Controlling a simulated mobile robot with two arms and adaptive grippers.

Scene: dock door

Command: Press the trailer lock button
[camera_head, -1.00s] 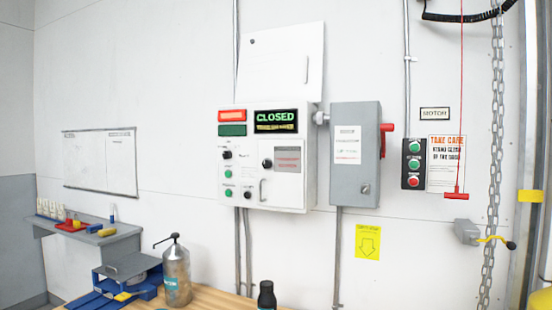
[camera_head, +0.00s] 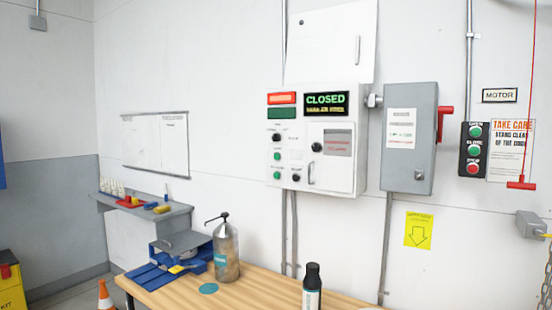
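A white control panel (camera_head: 345,172) hangs on the wall right of centre. Its lit display (camera_head: 326,104) reads CLOSED in green. Beside the display are a red indicator (camera_head: 282,98) and a dark green one (camera_head: 282,113). Below them sit a black knob (camera_head: 276,138), a green button (camera_head: 278,156), a lower green button (camera_head: 277,175) and another black knob (camera_head: 297,178). The button labels are too small to read, so I cannot tell which is the trailer lock button. Neither of my grippers shows in this view.
A grey switch box (camera_head: 422,150) with a red lever and a three-button station (camera_head: 473,150) are right of the panel. A wooden table (camera_head: 180,288) below holds a metal pump bottle (camera_head: 226,250) and a dark bottle (camera_head: 312,288). A grey shelf (camera_head: 150,218) juts out at left.

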